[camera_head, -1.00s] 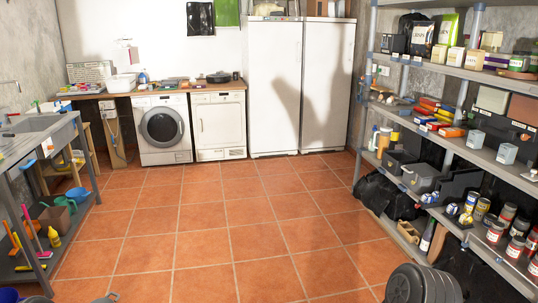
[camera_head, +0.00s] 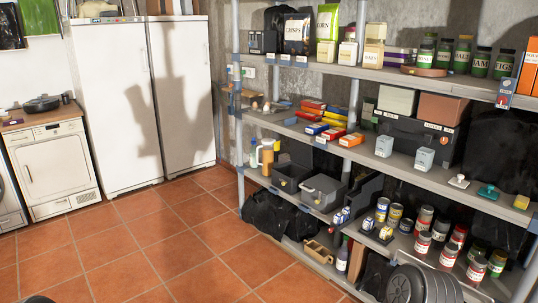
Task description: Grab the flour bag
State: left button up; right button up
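I cannot make out a bag that clearly reads as flour. On the top shelf of the rack stand a dark bag with a pale label (camera_head: 297,33) and, beside it to the right, a green and white bag (camera_head: 327,32). The dark bag's label looks like "CHIPS" and the green one's like "CORN". Right of them stand a small pale packet (camera_head: 348,50) and a cream packet (camera_head: 373,54), whose labels are too small to read surely. Neither of my grippers shows. A dark ribbed part at the lower right edge is mine.
The grey rack's top shelf (camera_head: 350,77) also holds several jars (camera_head: 463,57). Lower shelves carry boxes, grey bins (camera_head: 321,192) and cans (camera_head: 423,242). A white fridge (camera_head: 118,100) and a dryer (camera_head: 55,170) stand at left. The tiled floor (camera_head: 150,240) before the rack is clear.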

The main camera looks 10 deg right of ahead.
aim_at(326, 49)
jog(key=i+j+z, duration=0.15)
jog(key=i+z, duration=0.3)
jog(key=i+j+z, duration=0.45)
jog(key=l, duration=0.1)
